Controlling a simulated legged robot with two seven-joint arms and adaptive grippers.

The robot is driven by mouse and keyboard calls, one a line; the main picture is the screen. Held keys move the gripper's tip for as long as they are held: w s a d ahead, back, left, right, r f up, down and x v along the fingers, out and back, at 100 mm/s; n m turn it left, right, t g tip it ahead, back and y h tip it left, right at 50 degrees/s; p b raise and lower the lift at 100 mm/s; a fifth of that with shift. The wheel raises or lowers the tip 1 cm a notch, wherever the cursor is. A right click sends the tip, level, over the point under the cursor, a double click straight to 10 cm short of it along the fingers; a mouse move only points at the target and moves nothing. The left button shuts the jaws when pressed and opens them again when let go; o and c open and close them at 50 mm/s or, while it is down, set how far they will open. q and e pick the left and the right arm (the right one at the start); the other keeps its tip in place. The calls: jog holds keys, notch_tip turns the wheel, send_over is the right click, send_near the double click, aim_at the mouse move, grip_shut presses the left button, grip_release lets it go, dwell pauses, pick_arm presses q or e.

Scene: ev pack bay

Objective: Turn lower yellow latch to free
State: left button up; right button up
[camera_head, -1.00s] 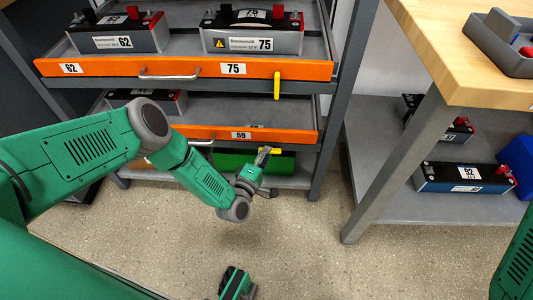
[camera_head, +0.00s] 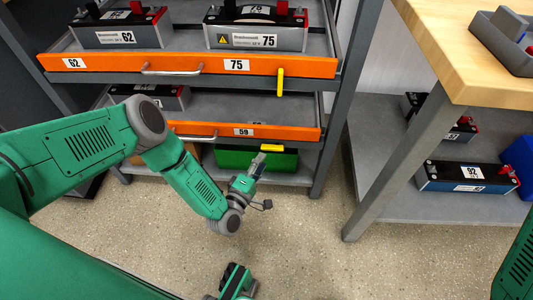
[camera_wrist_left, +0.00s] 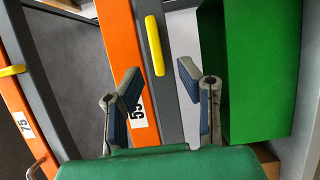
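The lower yellow latch (camera_head: 272,148) lies lengthwise along the right end of the lower orange drawer front (camera_head: 220,131), labelled 59. In the left wrist view the latch (camera_wrist_left: 154,46) shows just beyond the gap between my fingers, apart from them. My left gripper (camera_head: 257,164) is just below and left of the latch in the head view. Its two fingers (camera_wrist_left: 158,78) are spread open with nothing between them. The upper yellow latch (camera_head: 280,82) hangs upright across the right end of the upper drawer front (camera_head: 200,66). My right gripper is not in view.
A green bin (camera_head: 228,158) stands on the shelf below the lower drawer. A grey rack post (camera_head: 340,110) rises right of the drawers. A wooden-topped bench (camera_head: 470,60) with batteries on its lower shelf stands further right. The floor (camera_head: 310,240) in front is clear.

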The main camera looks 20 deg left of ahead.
pick_arm(q)
jog(key=s, duration=0.7)
jog(key=shift+a, duration=0.45)
jog(key=shift+f, duration=0.1)
